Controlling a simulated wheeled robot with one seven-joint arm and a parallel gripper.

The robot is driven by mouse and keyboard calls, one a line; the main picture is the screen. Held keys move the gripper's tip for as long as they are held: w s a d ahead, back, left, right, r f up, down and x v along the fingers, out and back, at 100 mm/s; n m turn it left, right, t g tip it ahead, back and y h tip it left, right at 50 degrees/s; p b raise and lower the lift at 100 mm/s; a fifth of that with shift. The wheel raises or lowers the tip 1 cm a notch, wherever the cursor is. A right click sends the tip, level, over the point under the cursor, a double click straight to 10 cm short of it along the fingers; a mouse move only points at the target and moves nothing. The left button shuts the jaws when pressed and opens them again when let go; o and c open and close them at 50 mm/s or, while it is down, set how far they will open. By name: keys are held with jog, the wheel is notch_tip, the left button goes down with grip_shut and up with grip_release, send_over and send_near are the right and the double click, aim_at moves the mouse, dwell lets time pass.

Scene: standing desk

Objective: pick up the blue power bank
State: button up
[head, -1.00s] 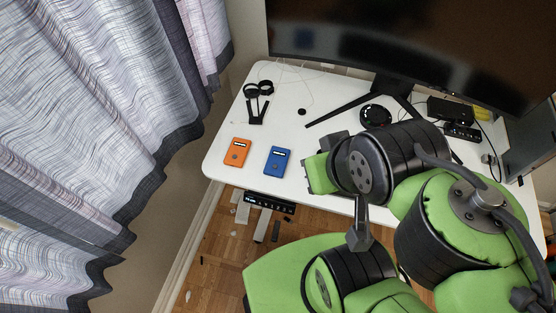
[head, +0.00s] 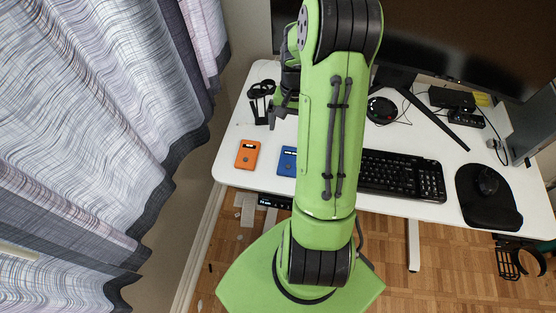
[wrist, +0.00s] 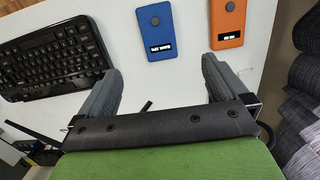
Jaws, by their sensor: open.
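The blue power bank (head: 287,161) lies flat on the white desk in the head view, partly hidden behind my arm. In the wrist view the blue power bank (wrist: 157,30) shows whole or nearly so, beyond the fingertips and between their lines. An orange power bank (head: 247,154) lies to its left in the head view; in the wrist view it (wrist: 228,22) is to the right, beyond the right finger. My gripper (wrist: 157,74) is open and empty, apart from both banks. In the head view my gripper (head: 281,112) is partly hidden behind the arm.
A black keyboard (head: 403,175) lies right of my arm. A mouse on a black pad (head: 488,196) is farther right. A black headphone stand (head: 262,103) stands at the desk's left rear. The monitor (head: 430,45) runs along the back; a curtain (head: 120,110) hangs at left.

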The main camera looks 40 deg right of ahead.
jog(key=b, duration=0.2)
send_over(289, 160)
jog(key=f, duration=0.5)
jog(key=w+f, duration=0.1)
jog(key=f, duration=0.2)
jog(key=shift+d+f, duration=0.2)
jog(key=shift+d, duration=0.15)
jog(key=f, duration=0.2)
jog(key=f+b, duration=0.1)
jog(key=s+f, duration=0.1)
jog(key=f, duration=0.1)
jog(key=shift+a+f, duration=0.2)
jog(key=shift+f, duration=0.15)
jog(key=shift+r, duration=0.1)
jog(key=c, duration=1.3)
